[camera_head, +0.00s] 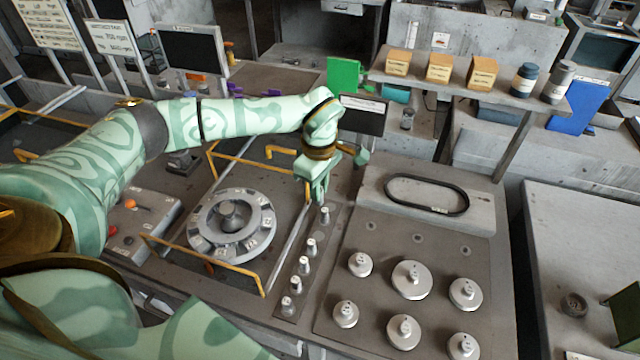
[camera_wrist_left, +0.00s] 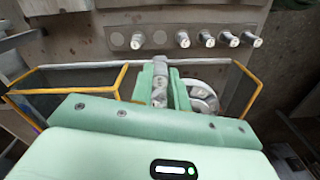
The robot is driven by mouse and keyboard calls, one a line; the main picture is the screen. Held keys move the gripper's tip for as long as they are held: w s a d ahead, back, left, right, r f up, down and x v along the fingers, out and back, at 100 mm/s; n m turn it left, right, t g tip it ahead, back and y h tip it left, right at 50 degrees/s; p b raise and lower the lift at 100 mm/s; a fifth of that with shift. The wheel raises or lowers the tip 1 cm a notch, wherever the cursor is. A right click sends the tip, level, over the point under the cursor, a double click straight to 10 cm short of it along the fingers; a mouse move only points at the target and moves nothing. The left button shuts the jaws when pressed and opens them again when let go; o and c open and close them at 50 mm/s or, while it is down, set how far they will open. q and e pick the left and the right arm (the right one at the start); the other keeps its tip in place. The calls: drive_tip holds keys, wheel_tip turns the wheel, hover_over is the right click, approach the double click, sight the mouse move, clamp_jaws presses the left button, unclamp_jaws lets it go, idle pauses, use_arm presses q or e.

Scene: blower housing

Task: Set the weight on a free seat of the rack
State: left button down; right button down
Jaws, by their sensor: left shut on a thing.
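My left gripper (camera_head: 317,192) hangs over the far end of the rack (camera_head: 291,305), pointing down. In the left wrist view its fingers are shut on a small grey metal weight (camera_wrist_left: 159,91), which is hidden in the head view. The rack is a narrow dark strip, and several small silver weights (camera_head: 303,265) stand upright on it. The held weight is apart from the rack. My right gripper is not in view.
A numbered ring (camera_head: 262,209) with a central hub lies left of the rack, with yellow rails (camera_head: 205,265) around it. Right of the rack, several larger silver discs (camera_head: 411,280) stand on a plate below a black belt loop (camera_head: 427,210). A shelf with small boxes (camera_head: 439,68) is behind.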

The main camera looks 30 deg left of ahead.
use_arm(q)
wheel_tip(320, 180, down, 10)
drive_tip(key=b, duration=0.8)
drive_tip(key=shift+f+b, duration=0.3)
drive_tip(key=shift+f, duration=0.4)
drive_tip(key=shift+f+p, duration=0.15)
drive_tip(key=shift+p, duration=0.25)
drive_tip(key=shift+f, duration=0.25)
drive_tip(key=shift+a+f, duration=0.1)
drive_tip(key=shift+f, duration=0.2)
drive_tip(key=shift+f, duration=0.15)
idle(0.4)
drive_tip(key=shift+f, duration=0.35)
